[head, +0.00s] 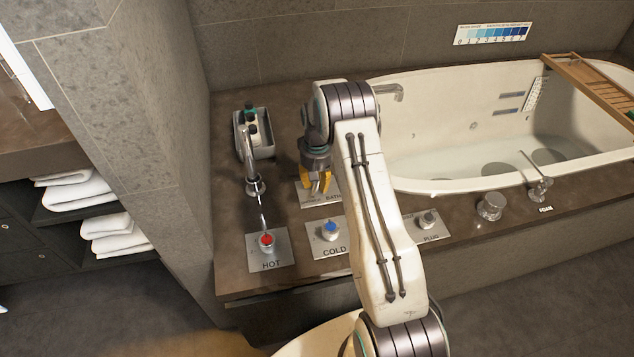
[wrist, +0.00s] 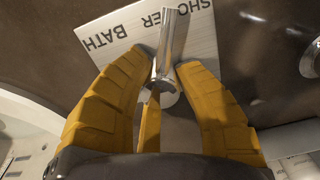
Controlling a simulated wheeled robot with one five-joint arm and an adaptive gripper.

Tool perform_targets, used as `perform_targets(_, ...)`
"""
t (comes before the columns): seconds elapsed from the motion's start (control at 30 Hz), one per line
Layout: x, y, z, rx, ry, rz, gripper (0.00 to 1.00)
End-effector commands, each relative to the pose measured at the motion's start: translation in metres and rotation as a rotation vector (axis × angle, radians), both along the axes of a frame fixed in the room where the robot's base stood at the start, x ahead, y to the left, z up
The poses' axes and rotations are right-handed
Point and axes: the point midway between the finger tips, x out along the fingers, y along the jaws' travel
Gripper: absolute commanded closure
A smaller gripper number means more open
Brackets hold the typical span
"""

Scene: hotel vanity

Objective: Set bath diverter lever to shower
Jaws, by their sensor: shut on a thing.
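The diverter lever (wrist: 174,45) is a shiny metal bar on a white plate (wrist: 120,40) printed BATH and SHOWER. In the wrist view the lettering is upside down, with BATH at left. The lever points to the top of the picture and covers part of the word SHOWER. My gripper (wrist: 168,72) has its yellow fingers shut on the lever, one on each side. In the head view my gripper (head: 318,182) points down over the plate (head: 305,198), and the lever is mostly hidden by the fingers.
A red-topped HOT knob (head: 266,240) and a blue-topped COLD knob (head: 330,231) stand in front. A PLUG knob (head: 427,220) is right of my arm. A faucet (head: 252,165) and a bottle caddy (head: 262,146) stand left. The tub (head: 440,185) lies right.

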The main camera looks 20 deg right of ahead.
Motion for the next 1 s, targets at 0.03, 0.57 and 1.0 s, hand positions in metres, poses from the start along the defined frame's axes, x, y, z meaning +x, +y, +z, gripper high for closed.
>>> perform_targets(0.03,0.0060,0.0007,0.0017,-0.004,-0.020,-0.009,1.00)
perform_targets(0.57,0.0065,-0.0003,0.0030,-0.005,-0.021,-0.043,1.00)
perform_targets(1.0,0.0036,-0.0009,0.0018,-0.003,-0.013,-0.044,0.44)
